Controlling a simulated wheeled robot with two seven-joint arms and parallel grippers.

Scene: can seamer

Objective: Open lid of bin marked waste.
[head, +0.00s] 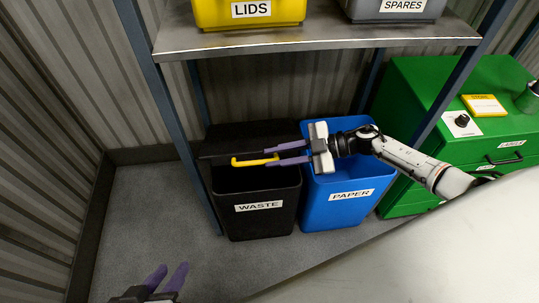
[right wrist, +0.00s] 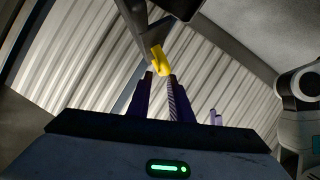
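The black bin marked WASTE (head: 257,216) stands on the floor under the shelf. Its black lid (head: 240,137) is tilted up at the back, and the dark inside shows below the yellow handle (head: 243,161). My right gripper (head: 267,155) reaches in from the right, its purple fingers apart at the right end of the handle. In the right wrist view the handle (right wrist: 160,62) shows at the tips of the two fingers, with a gap visible; contact is unclear. My left gripper (head: 167,275) is open and empty, low at the left.
A blue bin marked PAPER (head: 345,207) stands right beside the waste bin, under my right gripper. A shelf (head: 320,38) above carries a yellow LIDS bin (head: 250,12) and a grey SPARES bin (head: 396,10). A green cabinet (head: 430,100) stands right. Floor is clear at left.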

